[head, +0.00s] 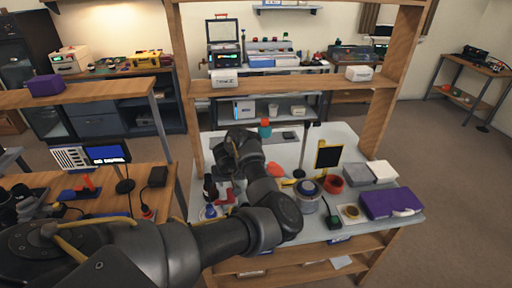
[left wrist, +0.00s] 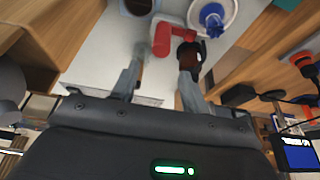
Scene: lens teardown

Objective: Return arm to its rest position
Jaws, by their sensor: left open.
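My left arm comes in from the left in the head view and bends over the white worktable (head: 340,228). Its wrist hangs above the table's left part, and the arm largely hides the gripper there. In the left wrist view my left gripper (left wrist: 164,60) is open, its two fingers apart with nothing held between them. Just beyond the fingertips lies a red tool (left wrist: 172,38) with a dark part by the right finger; I cannot tell whether they touch. A blue piece (left wrist: 212,18) sits on a white disc beside it. My right gripper is not in view.
The worktable's right half holds a purple case (head: 392,203), a red ring (head: 332,184), a round lens-like part (head: 307,190) and a black panel with yellow edging (head: 327,157). A small monitor (head: 108,154) stands at left.

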